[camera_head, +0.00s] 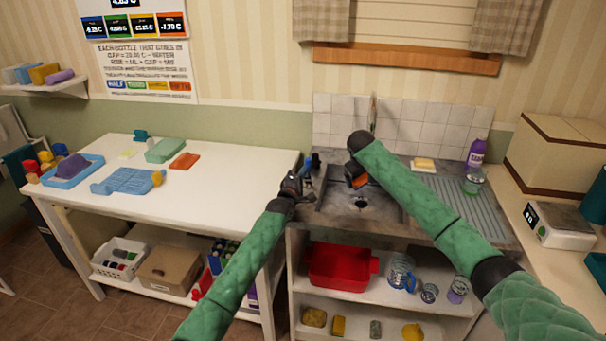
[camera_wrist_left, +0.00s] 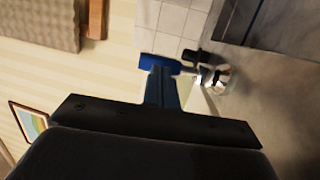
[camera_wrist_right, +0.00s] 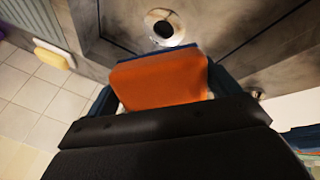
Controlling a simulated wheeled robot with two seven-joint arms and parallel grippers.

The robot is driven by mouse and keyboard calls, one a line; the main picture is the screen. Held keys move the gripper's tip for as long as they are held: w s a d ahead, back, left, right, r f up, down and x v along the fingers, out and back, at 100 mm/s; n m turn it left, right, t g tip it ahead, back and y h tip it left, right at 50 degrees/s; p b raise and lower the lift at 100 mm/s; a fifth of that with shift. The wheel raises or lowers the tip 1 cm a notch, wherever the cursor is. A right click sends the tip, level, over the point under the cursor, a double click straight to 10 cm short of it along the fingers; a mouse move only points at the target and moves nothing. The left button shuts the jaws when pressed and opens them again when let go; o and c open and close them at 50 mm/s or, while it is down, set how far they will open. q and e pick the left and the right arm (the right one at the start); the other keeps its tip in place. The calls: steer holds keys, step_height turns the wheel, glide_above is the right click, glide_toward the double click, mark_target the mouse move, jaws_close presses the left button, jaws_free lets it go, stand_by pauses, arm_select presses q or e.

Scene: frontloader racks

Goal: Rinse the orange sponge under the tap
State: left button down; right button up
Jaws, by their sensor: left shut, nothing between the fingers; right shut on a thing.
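The orange sponge (camera_wrist_right: 160,80) is held between the blue fingers of my right gripper (camera_wrist_right: 158,72), over the grey sink (camera_head: 332,200). A small part of the sponge shows in the head view (camera_head: 358,182), mostly hidden by my arm. The round drain (camera_wrist_right: 163,28) shows beyond the sponge. My left gripper (camera_head: 309,172) is shut and empty at the sink's left edge. In the left wrist view its blue fingers (camera_wrist_left: 160,88) are close to a blue lever (camera_wrist_left: 153,63) beside metal tap fittings (camera_wrist_left: 214,77); I cannot tell whether they touch. No water is clearly visible.
A red tub (camera_head: 338,267) sits on the shelf below. The white table (camera_head: 235,185) at left has free room.

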arm_select(q)
steer(key=shift+w+d+r+g, duration=0.15)
steer(key=shift+w+r+g, duration=0.3)
steer(key=shift+w+g, duration=0.1)
steer(key=r+v, duration=0.1)
steer(key=v, duration=1.3)
steer(key=shift+d, duration=0.1)
